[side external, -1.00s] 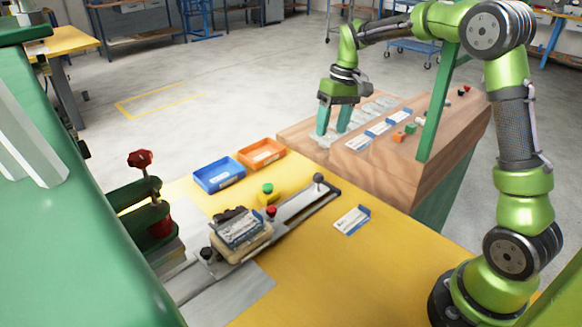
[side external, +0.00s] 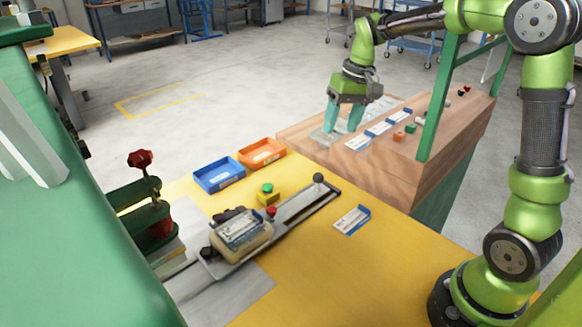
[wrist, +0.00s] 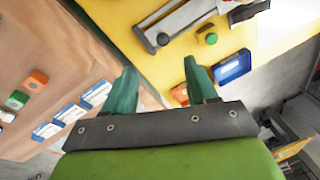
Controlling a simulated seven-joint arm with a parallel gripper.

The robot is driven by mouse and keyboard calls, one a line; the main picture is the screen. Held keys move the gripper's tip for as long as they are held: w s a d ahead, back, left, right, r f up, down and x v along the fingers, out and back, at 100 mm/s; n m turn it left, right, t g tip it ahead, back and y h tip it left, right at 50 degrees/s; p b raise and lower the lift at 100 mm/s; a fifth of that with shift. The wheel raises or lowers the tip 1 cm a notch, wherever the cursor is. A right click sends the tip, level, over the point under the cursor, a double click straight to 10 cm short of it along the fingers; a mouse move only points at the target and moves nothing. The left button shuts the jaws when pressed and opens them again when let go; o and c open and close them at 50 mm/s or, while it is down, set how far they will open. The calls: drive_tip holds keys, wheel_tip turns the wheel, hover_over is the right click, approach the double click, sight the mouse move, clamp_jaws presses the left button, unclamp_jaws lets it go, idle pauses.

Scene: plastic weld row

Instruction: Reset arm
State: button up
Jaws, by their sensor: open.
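My gripper (side external: 344,117) is above the far part of the wooden bench (side external: 412,175), its teal fingers pointing down. It is open and I see nothing between its fingers. In the wrist view the open fingers (wrist: 160,92) show the wooden bench on the left and the yellow table (wrist: 150,58) on the right. My arm is stretched out from its base at the right of the side view. I cannot tell whether the fingertips touch the clear tray (side external: 325,137) on the bench.
White-and-blue packets (side external: 379,129) and small orange and green blocks (side external: 399,137) lie on the bench. A green post (side external: 437,100) stands beside them. The yellow table holds a blue bin (side external: 219,175), an orange bin (side external: 262,153), a slide fixture (side external: 300,207) and a single packet (side external: 352,219).

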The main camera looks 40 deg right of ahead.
drive_tip(key=s+a+r+t, duration=0.2)
drive_tip(key=s+a, duration=0.3)
drive_tip(key=s, duration=0.3)
drive_tip(key=s+a+r+t, duration=0.2)
drive_tip(key=s+a, duration=0.3)
drive_tip(key=s, duration=0.4)
drive_tip(key=shift+s+a+t, duration=0.15)
drive_tip(key=shift+a+t, duration=0.1)
drive_tip(key=shift+t, duration=0.55)
